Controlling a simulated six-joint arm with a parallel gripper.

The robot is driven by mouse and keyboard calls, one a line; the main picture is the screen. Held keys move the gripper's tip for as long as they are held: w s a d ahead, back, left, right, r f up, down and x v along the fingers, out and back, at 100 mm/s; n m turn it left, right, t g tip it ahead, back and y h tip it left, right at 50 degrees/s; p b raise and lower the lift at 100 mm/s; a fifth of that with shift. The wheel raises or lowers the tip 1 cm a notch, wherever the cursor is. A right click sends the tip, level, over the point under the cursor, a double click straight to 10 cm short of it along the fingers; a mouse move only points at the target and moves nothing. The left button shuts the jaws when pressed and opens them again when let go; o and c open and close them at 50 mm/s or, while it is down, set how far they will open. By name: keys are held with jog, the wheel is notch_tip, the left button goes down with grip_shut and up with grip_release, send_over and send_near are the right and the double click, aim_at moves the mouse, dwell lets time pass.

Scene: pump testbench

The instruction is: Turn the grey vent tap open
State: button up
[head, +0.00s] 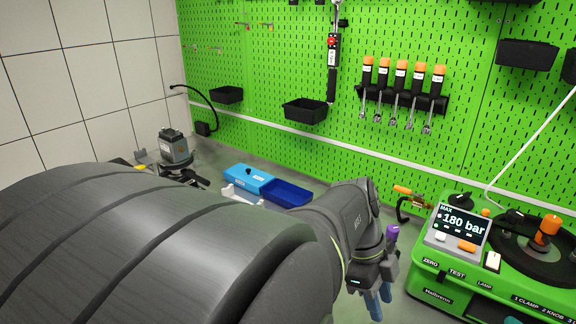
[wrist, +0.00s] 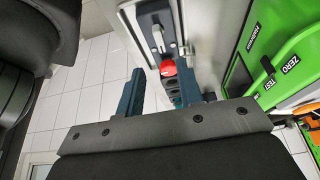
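In the wrist view a small light grey lever (wrist: 158,39) sits on a dark plate near the top. It may be the grey vent tap, but I cannot tell for sure. A red round knob (wrist: 167,68) shows just below it, between my fingers in the picture. My gripper (wrist: 160,72) is open, its two teal fingers apart with nothing visibly held. In the head view my gripper (head: 380,305) hangs low, left of the green test bench (head: 428,286). No grey tap can be made out in the head view; my arm hides much of the lower left.
The bench carries a display (head: 462,225) reading 180 bar and an orange-topped clamp (head: 547,230). In the wrist view its green panel (wrist: 285,60) is close on the right. Blue bins (head: 262,182) lie behind my arm.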

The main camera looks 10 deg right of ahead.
jog(key=x, duration=0.9)
grip_shut()
